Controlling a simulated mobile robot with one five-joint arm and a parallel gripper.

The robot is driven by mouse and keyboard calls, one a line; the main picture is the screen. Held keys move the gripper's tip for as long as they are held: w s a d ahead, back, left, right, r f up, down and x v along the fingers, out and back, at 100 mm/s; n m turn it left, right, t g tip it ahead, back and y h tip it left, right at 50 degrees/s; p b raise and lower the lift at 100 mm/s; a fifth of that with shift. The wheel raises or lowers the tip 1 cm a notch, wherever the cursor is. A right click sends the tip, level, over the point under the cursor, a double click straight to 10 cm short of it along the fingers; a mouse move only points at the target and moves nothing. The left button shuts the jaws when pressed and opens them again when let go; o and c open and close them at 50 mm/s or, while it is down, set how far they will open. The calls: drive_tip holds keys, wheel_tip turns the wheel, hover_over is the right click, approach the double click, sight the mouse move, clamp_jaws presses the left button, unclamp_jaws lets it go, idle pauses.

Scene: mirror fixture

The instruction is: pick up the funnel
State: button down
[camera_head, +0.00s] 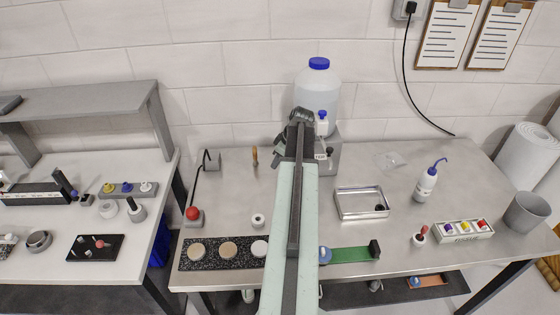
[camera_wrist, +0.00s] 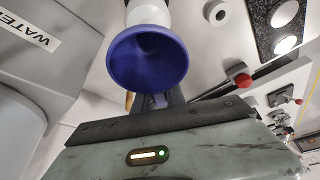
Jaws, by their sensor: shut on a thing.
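The funnel (camera_wrist: 148,62) is blue-purple, with its wide round mouth facing the wrist camera. A white part (camera_wrist: 149,12) shows above it, and I cannot tell whether it belongs to the funnel. My gripper (camera_head: 300,117) is in front of the water container at the back of the bench. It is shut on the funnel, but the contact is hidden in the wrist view. In the head view my arm and gripper hide most or all of the funnel.
A large jug (camera_head: 318,90) with a blue cap stands close behind my gripper. A metal tray (camera_head: 338,203), a wash bottle (camera_head: 426,184) and a tray of coloured parts (camera_head: 463,231) are to the right. A red ball on a stand (camera_head: 193,213) is left. The back right bench is mostly clear.

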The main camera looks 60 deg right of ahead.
wheel_tip(320, 180, up, 3)
drive_tip(key=shift+p, duration=1.1)
drive_tip(key=s+a, duration=0.4)
drive_tip(key=s, duration=0.3)
drive_tip(key=s+a, duration=0.3)
drive_tip(key=s, duration=0.4)
drive_tip(key=shift+a+r+p, duration=0.35)
drive_tip(key=shift+r+p, duration=0.1)
